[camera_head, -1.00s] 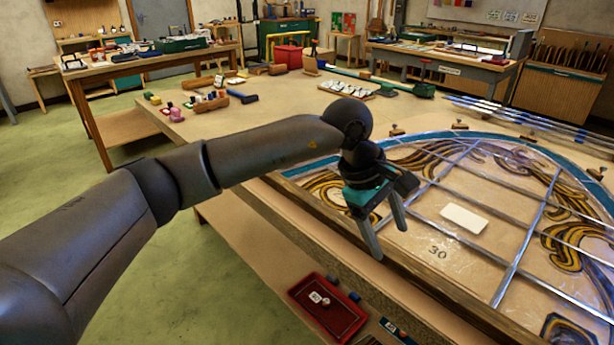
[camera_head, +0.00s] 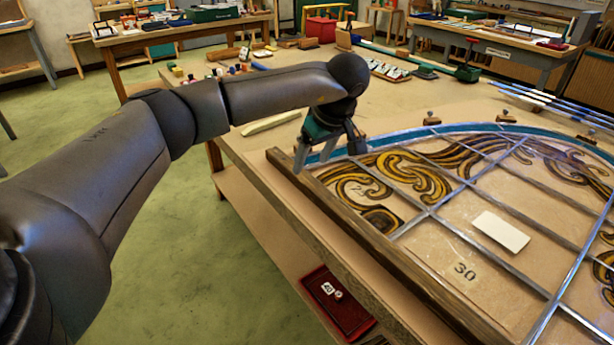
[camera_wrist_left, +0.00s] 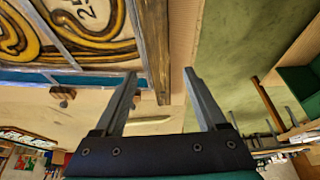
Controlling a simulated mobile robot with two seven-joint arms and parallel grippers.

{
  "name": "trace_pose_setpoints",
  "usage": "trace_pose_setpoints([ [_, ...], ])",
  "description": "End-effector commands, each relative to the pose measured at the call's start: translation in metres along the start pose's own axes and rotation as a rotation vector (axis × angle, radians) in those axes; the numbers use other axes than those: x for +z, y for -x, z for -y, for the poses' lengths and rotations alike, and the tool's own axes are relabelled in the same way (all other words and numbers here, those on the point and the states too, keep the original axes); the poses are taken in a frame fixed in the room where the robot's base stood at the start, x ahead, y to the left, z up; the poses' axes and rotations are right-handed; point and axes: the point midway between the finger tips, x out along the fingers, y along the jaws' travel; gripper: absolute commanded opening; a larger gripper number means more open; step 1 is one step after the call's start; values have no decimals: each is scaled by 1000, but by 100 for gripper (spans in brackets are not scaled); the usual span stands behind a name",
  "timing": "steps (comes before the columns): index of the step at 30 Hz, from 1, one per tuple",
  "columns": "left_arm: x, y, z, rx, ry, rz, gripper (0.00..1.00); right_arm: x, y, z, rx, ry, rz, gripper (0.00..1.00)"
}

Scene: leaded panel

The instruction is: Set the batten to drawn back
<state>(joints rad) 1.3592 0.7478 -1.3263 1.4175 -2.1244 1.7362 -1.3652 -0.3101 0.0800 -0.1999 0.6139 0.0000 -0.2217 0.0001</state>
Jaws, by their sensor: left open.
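The batten (camera_head: 400,260) is a long dark wooden strip along the near left edge of the leaded panel (camera_head: 455,225), by the bench edge. It also shows in the left wrist view (camera_wrist_left: 157,45), its end near the fingertips. My left gripper (camera_head: 328,158) is open and empty at the batten's far end. In the left wrist view its fingers (camera_wrist_left: 160,76) are spread, with the batten's end seen between them. I cannot tell whether they touch it. My right gripper is not in view.
A pale strip (camera_head: 272,123) lies on the bench behind my left gripper. A white card (camera_head: 500,231) lies on the panel. Small wooden blocks with knobs stand along the panel's curved edge. A red tray (camera_head: 335,305) sits below the bench edge. Green floor is clear at left.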

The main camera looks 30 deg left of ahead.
Motion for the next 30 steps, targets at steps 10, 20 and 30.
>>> trace_pose_setpoints([
  [10, 1, -54, 0, 0, 0, 0, 74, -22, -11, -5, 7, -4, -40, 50],
  [20, 0, -60, 0, 1, -1, 0, 74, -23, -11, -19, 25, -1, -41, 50],
  [30, 0, -59, 0, 1, 0, 0, 42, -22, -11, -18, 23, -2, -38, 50],
])
